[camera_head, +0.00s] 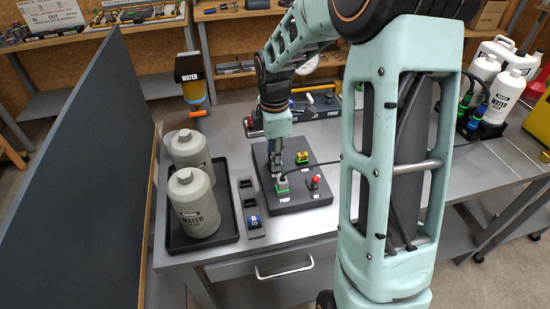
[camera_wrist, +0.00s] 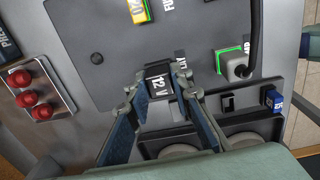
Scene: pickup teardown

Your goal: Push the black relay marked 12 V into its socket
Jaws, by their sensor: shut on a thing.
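The black relay (camera_wrist: 159,75) with its white 12 V label shows between the fingertips in the wrist view. My gripper (camera_wrist: 160,86) is shut on it, one finger on each side. The relay is over the dark board (camera_wrist: 92,85), close to its tray-side edge. The relay's socket is hidden beneath the relay and fingers, and I cannot tell whether the relay touches it. In the head view my gripper (camera_head: 275,165) points down at the left part of the board (camera_head: 300,202); the relay is too small to make out there.
A grey plug (camera_wrist: 237,68) with a cable sits in a green-rimmed socket beside my gripper. A yellow fuse (camera_head: 302,157) and a red knob (camera_head: 315,181) stand on the board. A narrow holder with a blue fuse (camera_head: 253,221) and a tray of grey bottles (camera_head: 195,205) lie left.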

